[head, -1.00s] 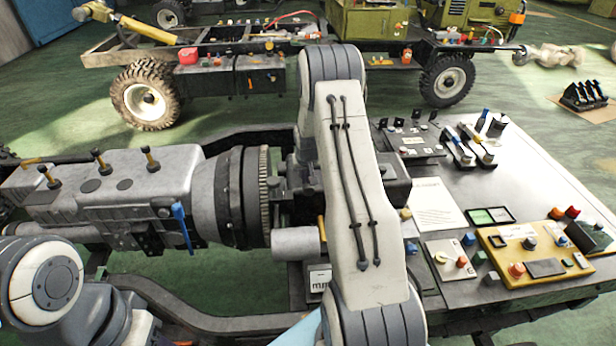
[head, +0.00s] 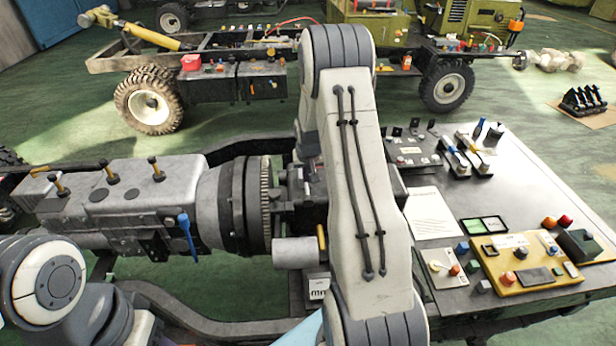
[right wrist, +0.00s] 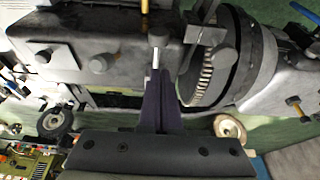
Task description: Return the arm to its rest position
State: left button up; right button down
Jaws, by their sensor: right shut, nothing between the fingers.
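My right arm (head: 362,200) rises through the middle of the head view, bent at a grey upper joint. It covers part of the engine and gearbox assembly (head: 150,195) and the left edge of the workbench. My right gripper (right wrist: 158,100) shows in the right wrist view as dark, narrow fingers above a black plate. The fingers are together with nothing between them. Past them in that view are the dark housing (right wrist: 95,55) and toothed ring. Whether they touch the fingers is unclear. My left arm (head: 50,285) shows at the lower left; its gripper is out of view.
The workbench (head: 545,185) at the right carries a yellow control box (head: 510,270), a paper sheet (head: 430,215) and several small parts. A wheeled chassis (head: 240,75) stands behind. Green floor (head: 225,135) lies open between the two frames.

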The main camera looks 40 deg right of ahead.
dwell(0.5)
jog(key=s+a+r+n+y+b, duration=0.1)
jog(key=s+a+r+n+b, duration=0.1)
jog(key=a, duration=0.6)
jog(key=s+a+r+n+b, duration=0.2)
jog(key=a, duration=0.7)
jog(key=s+a+r+n+y+b, duration=0.1)
jog(key=s+a+r+n+b, duration=0.1)
jog(key=a, duration=0.6)
jog(key=s+a+n+g+b, duration=0.1)
jog(key=s+a, duration=0.3)
jog(key=s, duration=0.4)
jog(key=s+a+n+g+b, duration=0.1)
jog(key=s+a+n, duration=0.3)
jog(key=s, duration=0.5)
jog(key=s+a+n+g+y+b, duration=0.1)
jog(key=s+a, duration=0.3)
jog(key=s, duration=0.4)
jog(key=shift+s+a+n+b, duration=0.25)
jog(key=shift+a+n+b, duration=0.1)
jog(key=shift+n+b, duration=0.45)
